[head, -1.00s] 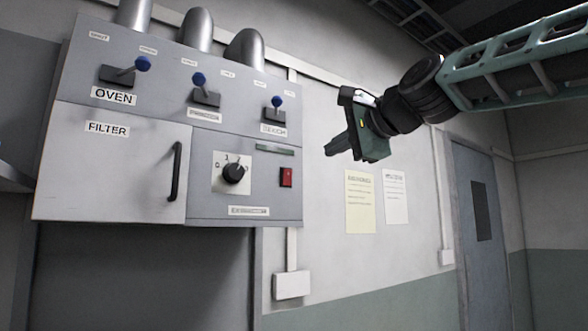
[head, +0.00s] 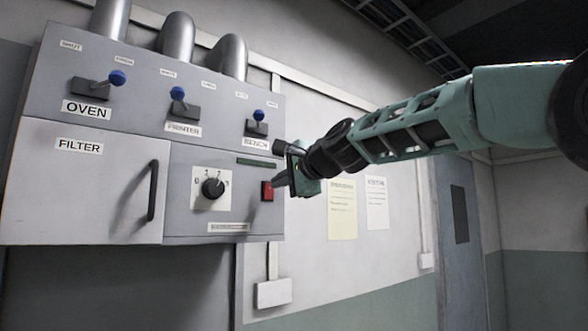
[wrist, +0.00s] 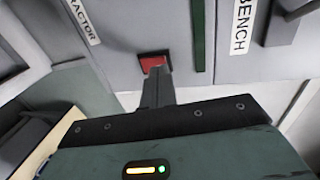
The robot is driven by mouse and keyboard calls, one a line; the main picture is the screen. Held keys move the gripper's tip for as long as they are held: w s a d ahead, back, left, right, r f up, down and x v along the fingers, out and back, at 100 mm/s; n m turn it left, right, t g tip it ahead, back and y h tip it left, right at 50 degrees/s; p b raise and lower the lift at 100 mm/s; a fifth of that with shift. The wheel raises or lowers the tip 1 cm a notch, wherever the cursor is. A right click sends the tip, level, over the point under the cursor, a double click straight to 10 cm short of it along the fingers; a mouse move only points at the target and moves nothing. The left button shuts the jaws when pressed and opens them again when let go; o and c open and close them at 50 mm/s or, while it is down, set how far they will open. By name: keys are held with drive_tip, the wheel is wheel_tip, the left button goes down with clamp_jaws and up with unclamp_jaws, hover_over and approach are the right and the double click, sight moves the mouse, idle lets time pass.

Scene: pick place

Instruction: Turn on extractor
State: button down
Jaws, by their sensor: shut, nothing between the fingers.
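The grey wall panel (head: 185,160) carries a red rocker switch (head: 267,191) at its lower right. The switch also shows in the wrist view (wrist: 153,62), just beyond my fingertips. A black dial (head: 213,188) on a white numbered plate is left of it. A label ending in "TRACTOR" (wrist: 84,20) shows in the wrist view. My gripper (head: 277,181) is shut and empty, its tips pointing left at the red switch. In the wrist view the fingertips (wrist: 157,74) overlap the switch's lower edge; I cannot tell whether they touch it.
Three blue-knobbed levers, OVEN (head: 117,78), PRINTER (head: 178,93) and BENCH (head: 259,115), stick out above. The FILTER door (head: 80,185) with a black handle (head: 153,190) is at left. Two paper notices (head: 342,208) hang on the wall at right.

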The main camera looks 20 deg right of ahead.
drive_tip(key=shift+w+a+r, duration=0.15)
drive_tip(key=shift+w+a, duration=0.1)
drive_tip(key=shift+w, duration=0.45)
drive_tip(key=shift+r+p, duration=0.1)
drive_tip(key=shift+p, duration=0.3)
drive_tip(key=r+p, duration=0.1)
drive_tip(key=p, duration=0.3)
drive_tip(key=shift+w+a+g+p, duration=0.15)
drive_tip(key=shift+w+g+p, duration=0.15)
drive_tip(key=shift+w+g, duration=0.1)
drive_tip(key=shift+f+b, duration=0.3)
drive_tip(key=shift+f, duration=0.15)
